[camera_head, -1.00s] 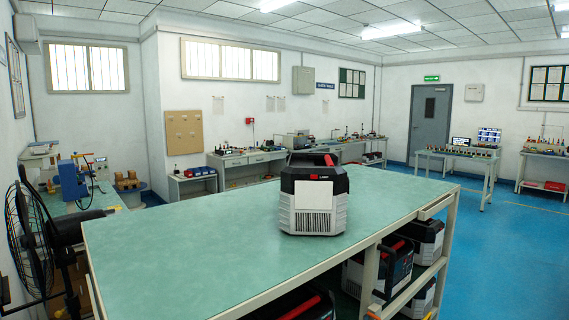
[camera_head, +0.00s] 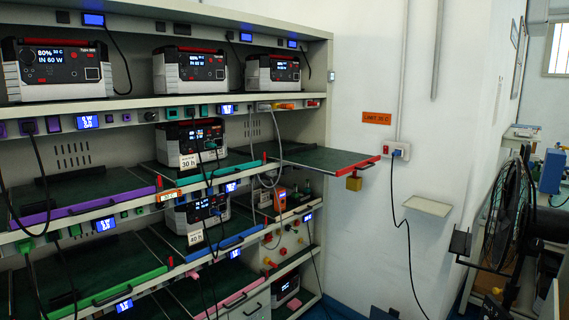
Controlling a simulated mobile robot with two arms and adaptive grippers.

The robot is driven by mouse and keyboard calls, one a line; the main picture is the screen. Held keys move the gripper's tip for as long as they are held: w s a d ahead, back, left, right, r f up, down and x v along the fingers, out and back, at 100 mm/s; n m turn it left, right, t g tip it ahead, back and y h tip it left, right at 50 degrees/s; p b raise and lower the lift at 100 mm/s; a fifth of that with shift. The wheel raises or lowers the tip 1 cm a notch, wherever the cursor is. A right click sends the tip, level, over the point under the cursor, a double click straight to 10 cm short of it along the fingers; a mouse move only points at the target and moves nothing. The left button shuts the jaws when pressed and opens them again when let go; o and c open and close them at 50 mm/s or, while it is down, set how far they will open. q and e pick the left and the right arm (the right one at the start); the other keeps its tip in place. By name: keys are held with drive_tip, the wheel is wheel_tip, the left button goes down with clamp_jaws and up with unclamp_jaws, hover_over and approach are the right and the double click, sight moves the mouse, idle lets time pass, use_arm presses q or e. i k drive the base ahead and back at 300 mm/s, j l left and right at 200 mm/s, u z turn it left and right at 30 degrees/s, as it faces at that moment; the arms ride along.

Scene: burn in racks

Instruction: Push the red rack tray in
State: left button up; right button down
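The red rack tray (camera_head: 325,157) is on the middle shelf of the rack, at its right end. It sticks out to the right past the rack's side post, and its red front edge (camera_head: 362,162) hangs in free air before the white wall. Its dark green top looks empty. Neither of my grippers shows in this view.
The rack (camera_head: 322,75) holds several power stations, such as one (camera_head: 191,141) marked 30 h. Cables hang across its front. A wall socket (camera_head: 396,150) with a cable, a small wall shelf (camera_head: 427,206) and a black fan (camera_head: 508,215) stand to the right.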

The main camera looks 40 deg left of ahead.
sight(333, 162)
drive_tip(key=u, duration=0.7)
drive_tip(key=i+j+z, duration=0.1)
drive_tip(key=i+j, duration=0.15)
drive_tip(key=i, duration=0.25)
drive_tip(key=i+j, duration=0.3)
drive_tip(key=i, duration=0.2)
drive_tip(key=z, duration=0.05)
